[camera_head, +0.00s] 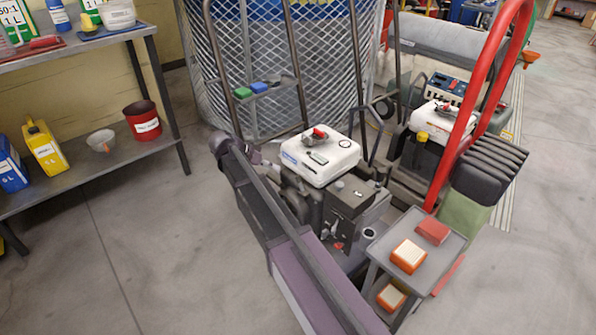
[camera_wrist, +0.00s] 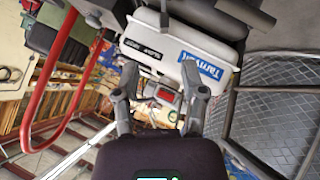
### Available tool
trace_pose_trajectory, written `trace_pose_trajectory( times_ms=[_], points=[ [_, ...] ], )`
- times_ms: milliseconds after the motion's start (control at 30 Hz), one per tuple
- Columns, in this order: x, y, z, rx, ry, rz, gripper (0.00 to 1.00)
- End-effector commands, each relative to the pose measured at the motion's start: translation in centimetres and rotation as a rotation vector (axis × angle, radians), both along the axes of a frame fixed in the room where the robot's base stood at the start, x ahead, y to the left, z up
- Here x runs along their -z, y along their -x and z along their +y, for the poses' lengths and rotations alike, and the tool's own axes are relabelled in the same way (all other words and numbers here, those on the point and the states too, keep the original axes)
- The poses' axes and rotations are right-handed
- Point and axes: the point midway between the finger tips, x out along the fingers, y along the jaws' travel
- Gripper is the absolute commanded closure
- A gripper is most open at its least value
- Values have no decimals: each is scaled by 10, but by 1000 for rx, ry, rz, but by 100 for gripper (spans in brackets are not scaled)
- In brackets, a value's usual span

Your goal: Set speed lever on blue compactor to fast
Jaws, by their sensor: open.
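In the head view the nearest machine has a white-topped engine (camera_head: 322,158) with a small blue label. A red-topped fitting (camera_head: 320,132) sits on that white top, and a dark strip lies in front of it. In the wrist view a white housing (camera_wrist: 160,45) carries a large blue label (camera_wrist: 201,72) and small dark lettering that seems to read slow and fast. My gripper (camera_wrist: 157,83) is open just below this housing in the picture, fingers apart. A small red and grey part (camera_wrist: 165,95) shows between the fingers. I cannot tell which part is the speed lever or its setting.
A second machine (camera_head: 430,125) with a red loop handle (camera_head: 460,135) stands behind at right. A mesh cage (camera_head: 220,75) is behind. A small grey stand (camera_head: 440,270) holds orange and red blocks at front right.

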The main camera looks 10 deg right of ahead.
Motion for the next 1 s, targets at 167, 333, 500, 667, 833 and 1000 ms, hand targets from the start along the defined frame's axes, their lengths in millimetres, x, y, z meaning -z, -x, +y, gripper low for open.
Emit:
trace_pose_trajectory(
  times_ms=[167, 333, 500, 667, 833, 1000],
  points=[
    [-10, -10, 10, 24, 35, -47, 46],
    [-10, -10, 10, 25, 36, -49, 46],
    [-9, -10, 9, 25, 35, -47, 46],
    [-6, -10, 7, 24, 35, -46, 46],
    [2, -10, -1, 25, 34, -46, 46],
    [13, -12, -14, 24, 34, -47, 46]
  ],
)
